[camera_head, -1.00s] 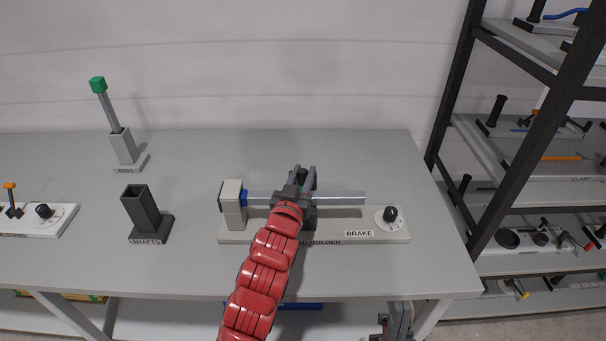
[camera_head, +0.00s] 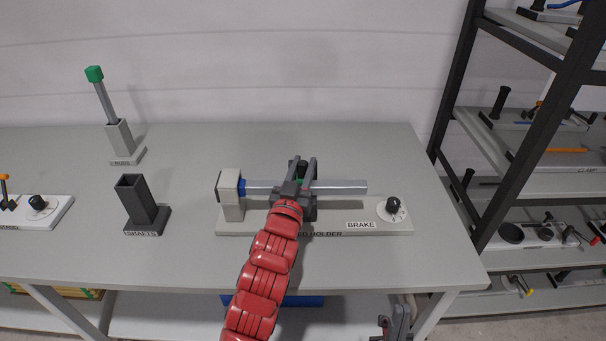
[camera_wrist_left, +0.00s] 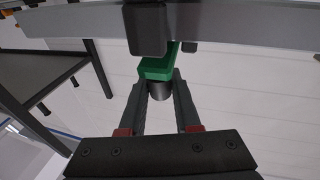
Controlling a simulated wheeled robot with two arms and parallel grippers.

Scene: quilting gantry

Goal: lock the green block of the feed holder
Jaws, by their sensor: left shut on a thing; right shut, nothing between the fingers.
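The feed holder (camera_head: 270,227) is a pale base on the table with a grey post at its left, a silver bar (camera_head: 345,187) lying across and a dark BRAKE knob (camera_head: 393,205) at its right. Its green block (camera_head: 300,181) shows only as a sliver between my fingers. In the left wrist view the green block (camera_wrist_left: 157,70) sits under the bar, with a dark round stub below it. My left gripper (camera_head: 304,168) is shut on the green block at mid-bar; the exact contact is partly hidden. My right gripper (camera_head: 385,322) is shut and empty, low in front of the table.
A dark square SHAFTS tube (camera_head: 143,203) and a holder (camera_head: 122,142) with a green-topped rod (camera_head: 102,95) stand to the left. Another knobbed plate (camera_head: 42,208) is at the far left. A shelf rack (camera_head: 470,100) stands at the right. The table's back right is clear.

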